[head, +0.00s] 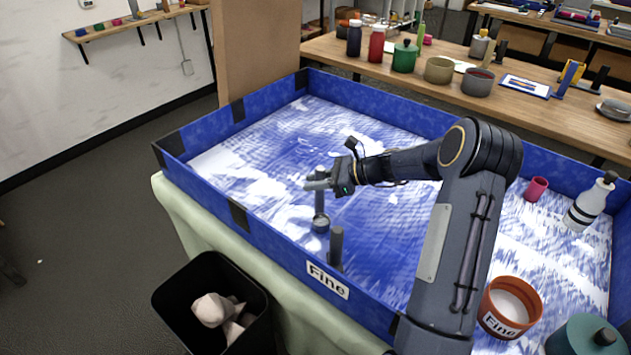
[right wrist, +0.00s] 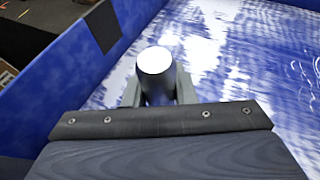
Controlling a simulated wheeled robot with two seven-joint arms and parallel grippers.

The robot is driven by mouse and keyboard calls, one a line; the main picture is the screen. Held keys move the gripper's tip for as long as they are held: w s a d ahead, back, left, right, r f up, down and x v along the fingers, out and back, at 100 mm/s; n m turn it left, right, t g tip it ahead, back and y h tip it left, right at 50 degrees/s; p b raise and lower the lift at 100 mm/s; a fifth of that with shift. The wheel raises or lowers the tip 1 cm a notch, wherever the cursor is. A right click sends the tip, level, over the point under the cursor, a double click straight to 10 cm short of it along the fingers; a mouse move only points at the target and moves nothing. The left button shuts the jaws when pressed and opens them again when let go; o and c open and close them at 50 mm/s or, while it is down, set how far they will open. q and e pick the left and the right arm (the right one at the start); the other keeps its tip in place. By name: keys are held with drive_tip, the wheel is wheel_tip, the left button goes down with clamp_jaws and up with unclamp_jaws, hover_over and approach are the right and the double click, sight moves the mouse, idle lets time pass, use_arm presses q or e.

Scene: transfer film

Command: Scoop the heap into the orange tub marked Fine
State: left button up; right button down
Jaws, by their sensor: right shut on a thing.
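My right gripper (head: 322,183) is shut on the upright grey handle of a scoop (head: 320,204). The scoop's round lower end is low over the near left part of the blue tray (head: 349,75), among white patches; I cannot tell if it touches the floor. In the right wrist view the handle's round top (right wrist: 154,62) shows between the fingers (right wrist: 157,92). White material (head: 290,215) lies in uneven patches and streaks; no one heap stands out clearly. The orange tub (head: 493,321) marked Fine stands at the tray's near right with white material inside. My left gripper is out of view.
A dark grey post (head: 336,250) stands by the near wall, which also bears a Fine label (head: 327,281). A pink cup (head: 536,189), a white bottle (head: 588,205) and a teal lidded pot (head: 585,338) are at the right. A black bin (head: 180,297) stands outside the tray.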

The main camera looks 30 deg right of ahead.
idle(0.3)
wheel_tip(320, 180, up, 16)
drive_tip(key=p, duration=1.2)
drive_tip(key=shift+f, duration=0.2)
